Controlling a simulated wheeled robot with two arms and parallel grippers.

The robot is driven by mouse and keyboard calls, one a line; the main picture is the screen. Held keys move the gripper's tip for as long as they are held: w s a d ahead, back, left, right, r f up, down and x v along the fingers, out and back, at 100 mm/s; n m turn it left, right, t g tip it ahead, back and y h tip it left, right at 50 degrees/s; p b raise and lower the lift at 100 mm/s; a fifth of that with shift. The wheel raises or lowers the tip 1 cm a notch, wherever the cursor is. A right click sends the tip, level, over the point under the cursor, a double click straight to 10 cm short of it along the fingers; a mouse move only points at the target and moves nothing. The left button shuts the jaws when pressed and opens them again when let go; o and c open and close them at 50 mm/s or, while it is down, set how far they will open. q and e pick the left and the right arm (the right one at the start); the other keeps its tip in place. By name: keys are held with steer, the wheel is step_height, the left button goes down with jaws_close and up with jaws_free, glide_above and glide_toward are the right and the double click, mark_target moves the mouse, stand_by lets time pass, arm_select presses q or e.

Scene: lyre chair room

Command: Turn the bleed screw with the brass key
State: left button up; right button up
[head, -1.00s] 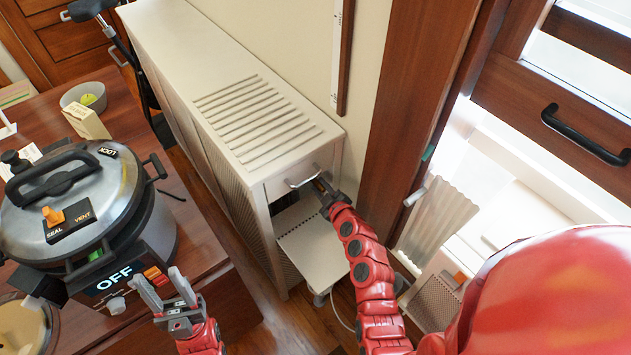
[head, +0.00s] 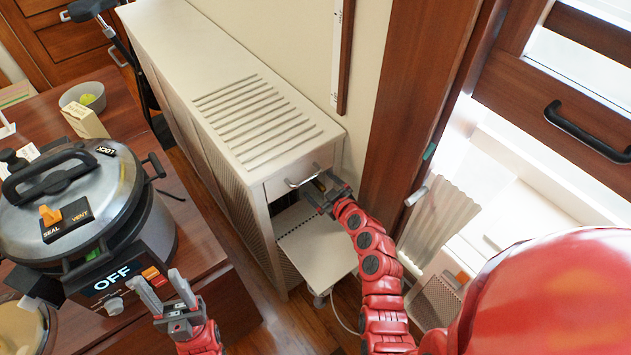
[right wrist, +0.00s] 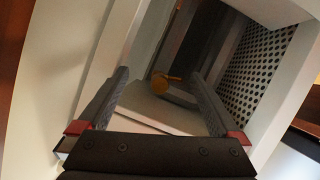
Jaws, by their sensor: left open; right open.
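In the right wrist view a small brass-coloured piece (right wrist: 165,80) with a rounded end shows in the dark recess beyond my fingertips. It may be the brass key; I cannot make out the bleed screw. My right gripper (right wrist: 161,78) is open, its fingers to either side of that piece in the picture, with nothing visibly held. In the head view my right gripper (head: 318,192) is at the front end of the cream cabinet (head: 185,50), beside its small silver handle (head: 302,182). My left gripper (head: 166,287) is open and empty, in front of the pressure cooker.
The pressure cooker (head: 130,225), its display reading OFF, stands on the wooden counter (head: 205,235) at the left. A pale panel (head: 315,245) lies below my right gripper. A wooden post (head: 405,110) and a white corrugated piece (head: 440,220) stand right of my right arm.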

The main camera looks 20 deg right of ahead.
steer(key=shift+s, duration=0.1)
stand_by(0.6)
steer(key=b+v, duration=0.2)
steer(key=v, duration=0.4)
steer(key=shift+d+f, duration=0.1)
steer(key=shift+d, duration=0.05)
steer(key=shift+s+r, duration=0.35)
steer(key=shift+s, duration=0.25)
